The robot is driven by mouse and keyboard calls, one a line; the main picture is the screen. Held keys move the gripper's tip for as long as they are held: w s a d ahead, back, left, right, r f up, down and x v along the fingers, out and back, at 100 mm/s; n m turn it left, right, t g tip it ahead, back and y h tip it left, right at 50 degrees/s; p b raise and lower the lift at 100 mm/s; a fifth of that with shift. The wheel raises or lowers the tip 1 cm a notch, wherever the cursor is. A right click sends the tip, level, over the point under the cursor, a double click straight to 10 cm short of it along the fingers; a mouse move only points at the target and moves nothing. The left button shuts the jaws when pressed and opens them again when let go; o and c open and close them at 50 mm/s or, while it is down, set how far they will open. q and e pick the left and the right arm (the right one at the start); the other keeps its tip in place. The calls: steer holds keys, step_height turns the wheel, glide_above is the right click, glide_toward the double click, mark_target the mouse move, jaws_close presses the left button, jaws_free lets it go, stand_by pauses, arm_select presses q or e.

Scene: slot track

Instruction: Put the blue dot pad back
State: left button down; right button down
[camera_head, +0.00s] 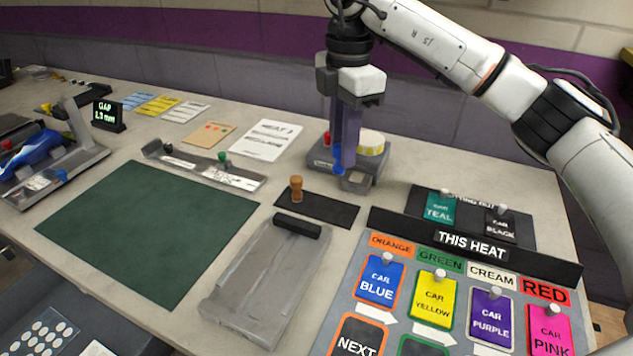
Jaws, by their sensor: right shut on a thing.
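My right gripper (345,150) points down at the back of the table. It is shut on a small blue item (338,160), which looks like the blue dot pad; the fingers hide most of it. It is right at a grey holder (322,160), over or just in front of it; I cannot tell whether they touch. The holder also carries a round yellow-and-white piece (371,142) and a red piece (326,137). A small grey block (356,181) sits at its front. My left gripper is not in view.
A grey tray (265,285) lies in front. A board of coloured car cards (433,300) fills the right front. A green mat (150,225) lies left, with a blue car (32,150) on a stand beyond.

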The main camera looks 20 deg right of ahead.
step_height(320, 180, down, 5)
steer(key=shift+s, duration=0.1)
steer(key=shift+f, duration=2.4)
steer(key=shift+f, duration=0.1)
steer(key=c, duration=1.6)
jaws_free()
steer(key=shift+o, duration=0.2)
step_height(320, 180, up, 12)
steer(key=shift+r, duration=0.15)
